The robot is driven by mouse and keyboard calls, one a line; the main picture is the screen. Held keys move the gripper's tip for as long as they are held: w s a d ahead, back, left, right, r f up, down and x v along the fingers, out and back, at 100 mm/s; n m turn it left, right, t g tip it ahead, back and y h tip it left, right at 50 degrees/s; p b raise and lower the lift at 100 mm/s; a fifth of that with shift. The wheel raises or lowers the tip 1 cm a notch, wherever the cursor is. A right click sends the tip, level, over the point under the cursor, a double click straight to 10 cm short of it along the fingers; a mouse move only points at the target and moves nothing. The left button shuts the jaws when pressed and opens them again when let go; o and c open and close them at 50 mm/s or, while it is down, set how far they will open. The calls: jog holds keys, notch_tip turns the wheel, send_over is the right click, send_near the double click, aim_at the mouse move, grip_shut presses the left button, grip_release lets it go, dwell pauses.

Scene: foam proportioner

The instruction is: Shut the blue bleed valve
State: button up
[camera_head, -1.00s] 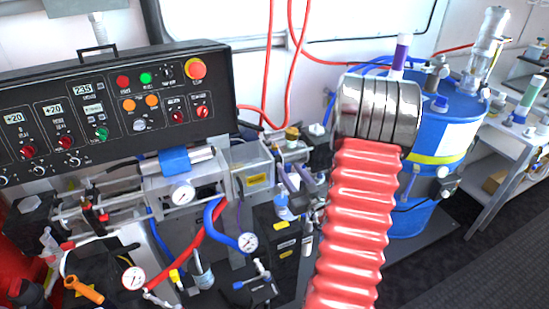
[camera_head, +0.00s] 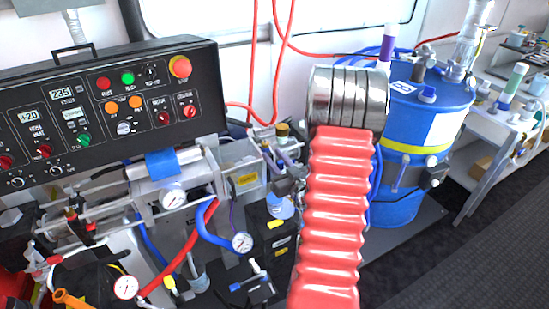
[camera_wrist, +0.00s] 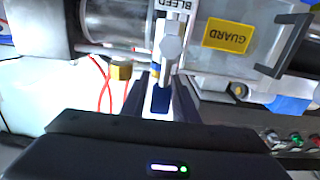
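In the wrist view, the bleed valve shows as a silver body (camera_wrist: 171,45) beneath a white BLEED label (camera_wrist: 172,4). Its blue handle (camera_wrist: 160,100) points down the picture, towards my gripper. My gripper (camera_wrist: 162,88) has its two dark fingers on either side of the blue handle. The fingers look apart, with the handle between them; I cannot tell whether they touch it. In the head view, I cannot make out the valve or the fingertips clearly among the fittings beside my red-sleeved arm.
A yellow GUARD plate (camera_wrist: 228,36) and a dark bracket (camera_wrist: 285,45) are right of the valve. A brass fitting (camera_wrist: 121,69) and red hoses are to its left. The head view shows a black control panel (camera_head: 105,85), a blue drum (camera_head: 405,165) and open floor at right.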

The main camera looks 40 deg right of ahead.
grip_shut()
